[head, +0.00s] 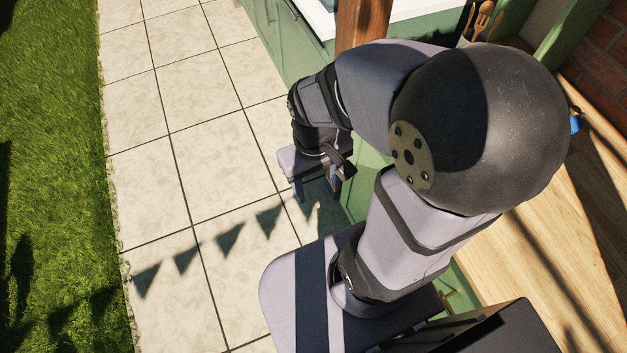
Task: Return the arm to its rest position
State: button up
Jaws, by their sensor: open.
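My gripper (317,186) hangs at the end of my folded arm, left of the wooden table top and over the paving. Its fingers point down and stand apart, with nothing seen between them. My grey arm with its large dark joint fills the middle and right of the head view and hides part of the table and green cabinet behind it.
A wooden table top (571,240) lies at right, with a small blue thing (575,124) partly hidden behind my arm. A wooden post (362,22), green cabinet (285,45) and wooden utensils (483,18) stand at the top. Pale paving (180,180) at left is clear.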

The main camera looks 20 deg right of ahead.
jog(key=shift+w+a+r+m, duration=0.1)
jog(key=shift+w+a+m, duration=0.2)
jog(key=shift+a, duration=0.1)
notch_tip(320, 180, up, 5)
jog(key=p, duration=0.5)
notch_tip(320, 180, down, 35)
jog(key=b, duration=3.5)
